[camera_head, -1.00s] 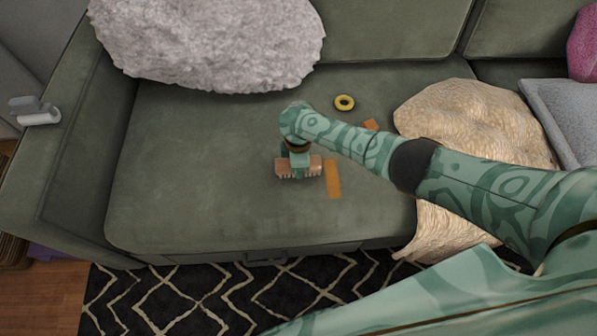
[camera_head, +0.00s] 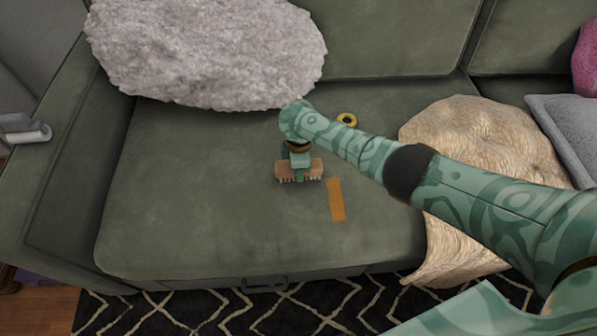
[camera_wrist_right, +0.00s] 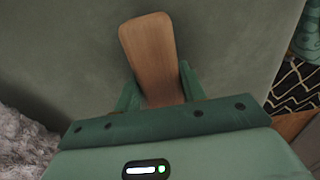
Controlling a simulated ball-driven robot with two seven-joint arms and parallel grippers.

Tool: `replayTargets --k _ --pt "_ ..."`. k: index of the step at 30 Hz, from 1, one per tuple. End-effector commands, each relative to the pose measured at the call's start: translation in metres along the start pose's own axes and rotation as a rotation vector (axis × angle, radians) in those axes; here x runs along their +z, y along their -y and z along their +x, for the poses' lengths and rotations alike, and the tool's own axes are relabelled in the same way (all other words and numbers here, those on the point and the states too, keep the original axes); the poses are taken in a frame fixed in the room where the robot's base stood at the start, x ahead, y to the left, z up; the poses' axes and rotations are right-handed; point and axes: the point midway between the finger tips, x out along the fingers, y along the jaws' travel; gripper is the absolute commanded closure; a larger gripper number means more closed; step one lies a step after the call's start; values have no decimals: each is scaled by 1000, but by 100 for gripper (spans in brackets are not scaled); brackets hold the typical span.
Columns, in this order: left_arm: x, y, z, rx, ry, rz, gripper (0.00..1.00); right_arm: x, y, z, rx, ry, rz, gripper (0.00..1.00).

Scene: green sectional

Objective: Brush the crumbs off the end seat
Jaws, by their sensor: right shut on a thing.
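The end seat (camera_head: 190,200) is the wide green cushion in the middle of the head view. My right gripper (camera_head: 299,158) is over it, shut on a wooden brush (camera_head: 313,168) with pale bristles pointing down at the seat. I cannot tell whether the bristles touch the fabric. In the right wrist view the brush's wooden back (camera_wrist_right: 148,50) sticks out between the green fingers (camera_wrist_right: 160,92). No crumbs can be made out on the visible fabric; my right arm hides part of the seat. My left gripper is out of view.
A flat orange strip (camera_head: 336,199) lies just right of the brush. A yellow ring (camera_head: 347,120) lies farther back. A fluffy grey cushion (camera_head: 200,50) is at the back left, a cream throw (camera_head: 470,150) at the right. The seat's left part is clear.

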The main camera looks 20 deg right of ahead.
Motion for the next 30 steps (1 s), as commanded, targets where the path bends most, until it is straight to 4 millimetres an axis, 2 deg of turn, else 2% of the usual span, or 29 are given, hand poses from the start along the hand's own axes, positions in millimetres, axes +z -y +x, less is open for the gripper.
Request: replayTargets --k 8,22,30 --pt "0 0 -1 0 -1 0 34 4 0 1 0 5 3 81" --pt "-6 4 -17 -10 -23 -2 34 55 1 -1 -1 5 3 81" --pt "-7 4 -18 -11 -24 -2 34 63 1 0 -2 4 1 81"
